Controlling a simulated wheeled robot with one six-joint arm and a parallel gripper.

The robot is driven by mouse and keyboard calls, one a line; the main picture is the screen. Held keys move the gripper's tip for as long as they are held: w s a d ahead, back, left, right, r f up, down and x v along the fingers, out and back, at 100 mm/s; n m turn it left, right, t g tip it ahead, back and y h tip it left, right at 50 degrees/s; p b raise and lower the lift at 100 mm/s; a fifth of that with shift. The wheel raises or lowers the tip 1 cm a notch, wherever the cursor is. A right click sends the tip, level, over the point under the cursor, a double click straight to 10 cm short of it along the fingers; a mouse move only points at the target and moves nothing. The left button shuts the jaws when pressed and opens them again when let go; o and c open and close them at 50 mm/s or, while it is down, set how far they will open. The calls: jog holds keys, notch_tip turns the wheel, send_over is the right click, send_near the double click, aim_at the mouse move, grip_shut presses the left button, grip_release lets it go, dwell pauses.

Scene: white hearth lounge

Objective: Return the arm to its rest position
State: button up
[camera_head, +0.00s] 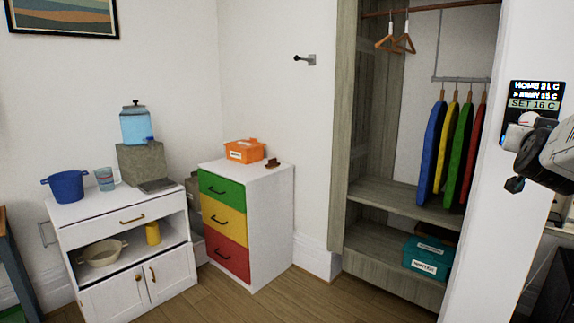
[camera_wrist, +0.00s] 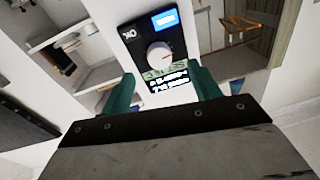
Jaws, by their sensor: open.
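My gripper (camera_wrist: 162,76) is open in the wrist view, with its two teal fingers apart and nothing between them. A black wall thermostat (camera_wrist: 150,40) with a white round dial (camera_wrist: 159,54) shows ahead of the fingers. The thermostat also shows at the right in the head view (camera_head: 537,92), and its screen seems to read "SET 16 C". My arm reaches in from the right edge of the head view, just below the thermostat screen, and partly covers the dial area. The fingers are hard to make out there. I cannot tell the exact gap between fingers and dial.
An open wardrobe (camera_head: 341,130) with hanging coloured clothes stands left of the thermostat wall. Further left are a drawer unit (camera_head: 270,220) with an orange box (camera_head: 245,151) on top and a white cabinet (camera_head: 125,212). The wooden floor (camera_head: 290,300) in front is clear.

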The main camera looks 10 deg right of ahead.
jog(key=s+a+f+n+g+y, duration=0.25)
jog(key=a+f+y, duration=0.25)
jog(key=a+f, duration=0.3)
jog(key=s+a+f+n+g+y, duration=0.1)
jog(key=a+f+n+g+y, duration=0.15)
jog(key=a+f+y, duration=0.4)
jog(key=s+a+f+n+g+y, duration=0.1)
jog(key=s+a+f+n+g, duration=0.1)
jog(key=s+a, duration=0.6)
jog(key=s+a+f+n+g+y, duration=0.1)
jog(key=s+a+f+n+g, duration=0.2)
jog(key=s+a, duration=0.6)
jog(key=shift+s+a+f+g, duration=0.3)
jog(key=shift+a+f+g, duration=0.4)
jog(key=shift+f+g, duration=0.2)
